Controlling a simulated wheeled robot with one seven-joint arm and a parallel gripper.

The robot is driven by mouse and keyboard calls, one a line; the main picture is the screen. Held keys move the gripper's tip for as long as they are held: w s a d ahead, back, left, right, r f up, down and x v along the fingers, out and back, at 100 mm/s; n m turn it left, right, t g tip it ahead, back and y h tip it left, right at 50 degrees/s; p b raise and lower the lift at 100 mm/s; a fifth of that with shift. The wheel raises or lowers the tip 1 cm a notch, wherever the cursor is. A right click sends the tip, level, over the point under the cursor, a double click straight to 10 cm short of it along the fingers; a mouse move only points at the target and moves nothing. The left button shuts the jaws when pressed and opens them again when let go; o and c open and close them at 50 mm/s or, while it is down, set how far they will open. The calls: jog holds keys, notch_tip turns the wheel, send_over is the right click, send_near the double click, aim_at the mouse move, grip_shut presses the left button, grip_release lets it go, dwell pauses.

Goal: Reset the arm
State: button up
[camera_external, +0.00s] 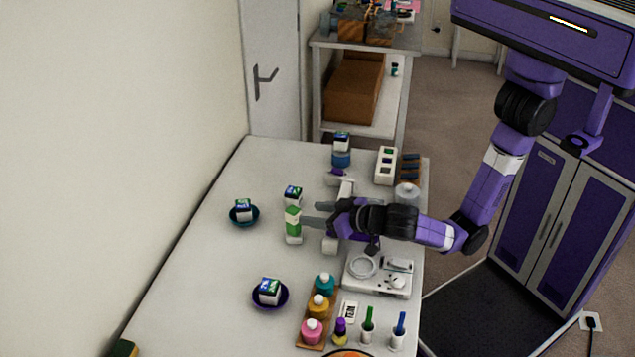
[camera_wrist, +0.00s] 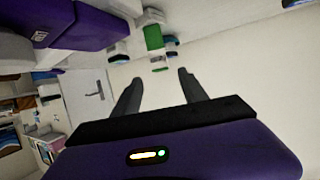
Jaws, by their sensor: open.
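My gripper (camera_external: 312,220) is over the middle of the white table (camera_external: 205,285), with its fingers pointing left. In the wrist view my gripper (camera_wrist: 156,84) shows two dark fingers spread apart with nothing between them. A green and white bottle or carton (camera_external: 293,226) stands just left of the fingertips in the external view. Its green part also shows ahead of the fingers in the wrist view (camera_wrist: 153,38). I cannot tell the exact gap between it and the fingertips.
Dark bowls with small boxes stand at left (camera_external: 244,213) and front (camera_external: 270,294). Pink, yellow and teal bottles (camera_external: 318,306) stand near the front, beside a white scale-like device (camera_external: 378,275). A white block with dark openings (camera_external: 386,166) is at the back. The table's left side is mostly clear.

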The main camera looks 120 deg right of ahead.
aim_at(395, 263)
jog(key=shift+s+a+r, duration=0.15)
jog(key=shift+a, duration=0.25)
dwell(0.3)
